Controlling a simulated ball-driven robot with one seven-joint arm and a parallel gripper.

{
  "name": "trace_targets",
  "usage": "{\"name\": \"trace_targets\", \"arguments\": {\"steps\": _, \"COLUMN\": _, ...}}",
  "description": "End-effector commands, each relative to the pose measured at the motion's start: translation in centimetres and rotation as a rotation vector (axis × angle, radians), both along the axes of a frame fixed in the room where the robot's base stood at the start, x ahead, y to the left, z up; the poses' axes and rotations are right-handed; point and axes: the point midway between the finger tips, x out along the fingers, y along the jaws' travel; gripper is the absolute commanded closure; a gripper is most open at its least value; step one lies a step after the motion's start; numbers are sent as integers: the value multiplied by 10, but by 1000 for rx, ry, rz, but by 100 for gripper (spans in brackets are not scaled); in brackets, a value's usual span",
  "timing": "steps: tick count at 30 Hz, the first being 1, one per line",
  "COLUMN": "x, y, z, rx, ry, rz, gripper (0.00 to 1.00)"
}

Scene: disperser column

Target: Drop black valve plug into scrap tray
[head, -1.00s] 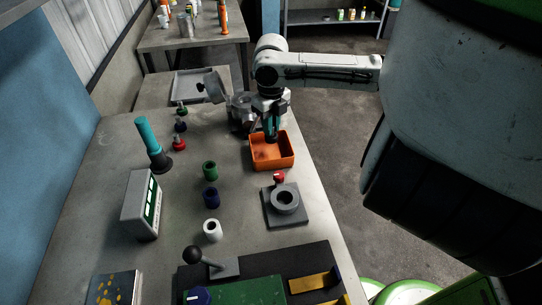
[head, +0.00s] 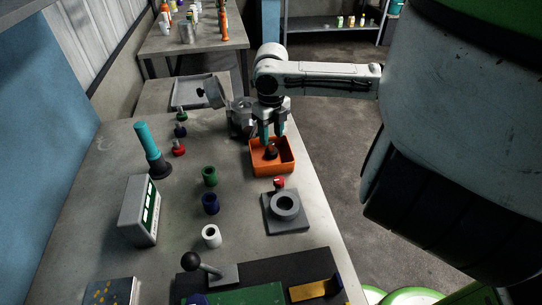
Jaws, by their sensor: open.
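The orange scrap tray (head: 275,171) stands near the table's right edge, beyond the grey ring-shaped block. The black valve plug (head: 271,152) is inside the tray, below my fingertips; I cannot tell whether it rests flat on the floor of the tray. My gripper (head: 273,139) is over the tray, pointing down, with its two teal fingers spread apart. The fingers hold nothing that I can see.
A grey block with a round hole (head: 285,208) and a red-capped plug (head: 279,183) stand in front of the tray. A metal housing (head: 240,116) is close behind my gripper.

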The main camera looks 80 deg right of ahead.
Motion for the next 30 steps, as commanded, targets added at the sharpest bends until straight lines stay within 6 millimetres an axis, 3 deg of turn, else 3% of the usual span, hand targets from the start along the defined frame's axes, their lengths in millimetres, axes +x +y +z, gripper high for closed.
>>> {"name": "trace_targets", "arguments": {"steps": 5, "x": 0, "y": -1, "z": 18, "rx": -4, "ry": -1, "rz": 1, "gripper": 53}}
{"name": "trace_targets", "arguments": {"steps": 18, "x": 0, "y": -1, "z": 94, "rx": -3, "ry": 0, "rz": 1, "gripper": 53}}
{"name": "trace_targets", "arguments": {"steps": 30, "x": 0, "y": 0, "z": 107, "rx": -1, "ry": 1, "rz": 1, "gripper": 53}}
